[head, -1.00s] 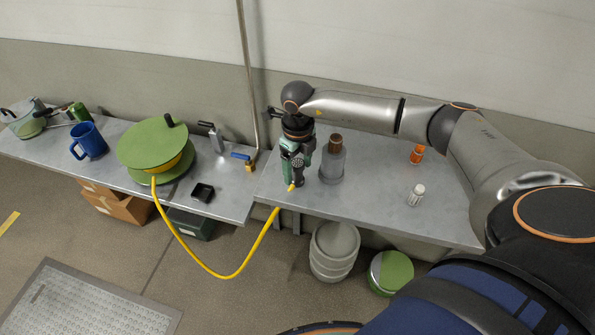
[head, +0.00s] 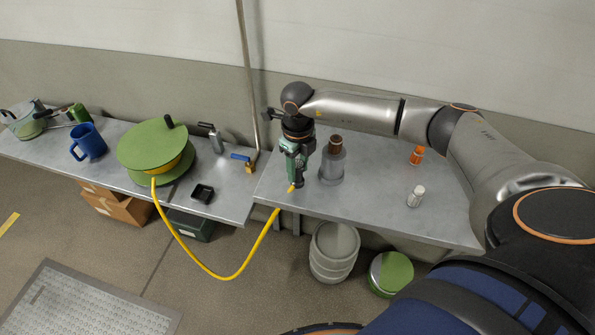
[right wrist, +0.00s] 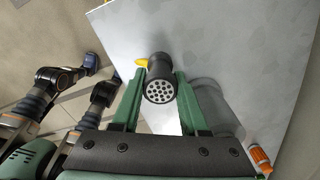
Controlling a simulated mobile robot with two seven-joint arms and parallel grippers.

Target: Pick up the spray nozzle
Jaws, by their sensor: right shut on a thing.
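The spray nozzle (right wrist: 160,85) is a black cylinder with a round, perforated face. It shows between the two green fingers of my right gripper (right wrist: 155,100) in the right wrist view. In the head view my right gripper (head: 297,168) points down over the right table, shut on the nozzle (head: 299,181), which is partly hidden by the fingers. The yellow hose (head: 230,276) runs from the nozzle's lower end, hangs in a loop off the tables, and rises to the green reel (head: 152,147) on the left table. My left gripper is not in view.
An orange bottle (head: 416,155) and a white bottle (head: 415,196) stand farther right. A thin metal pipe (head: 247,75) rises behind the tables. The right table's front middle is clear.

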